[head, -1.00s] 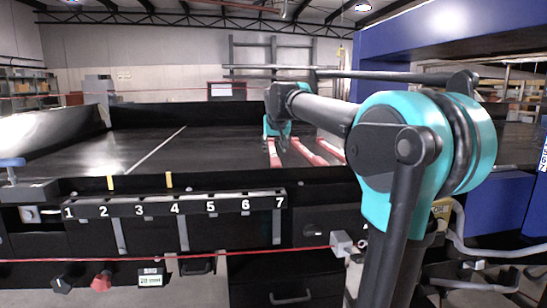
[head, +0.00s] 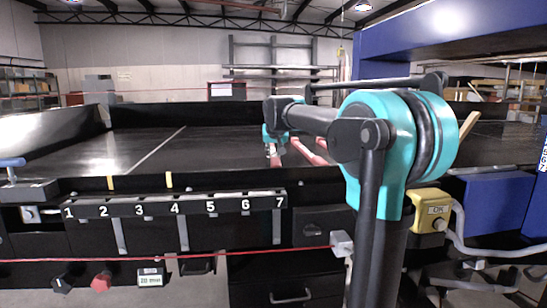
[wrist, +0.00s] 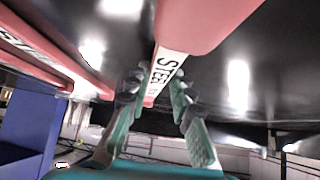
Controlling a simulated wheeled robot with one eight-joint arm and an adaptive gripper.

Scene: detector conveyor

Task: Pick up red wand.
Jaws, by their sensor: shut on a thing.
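A red wand (wrist: 195,25) with a white label lettered in black runs between the teal fingers of my gripper (wrist: 155,95) in the wrist view. My gripper is shut on this wand. In the head view my gripper (head: 274,146) is at the near part of the black belt, over the leftmost red wand (head: 275,161). The fingers and my arm hide part of it. Whether the wand touches the belt cannot be told.
More red wands (head: 311,154) lie to the right, and they also show at the left of the wrist view (wrist: 45,50). The black conveyor belt (head: 110,150) is clear to the left. A numbered strip (head: 170,206) runs along the front. A blue frame (head: 400,48) stands at the right.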

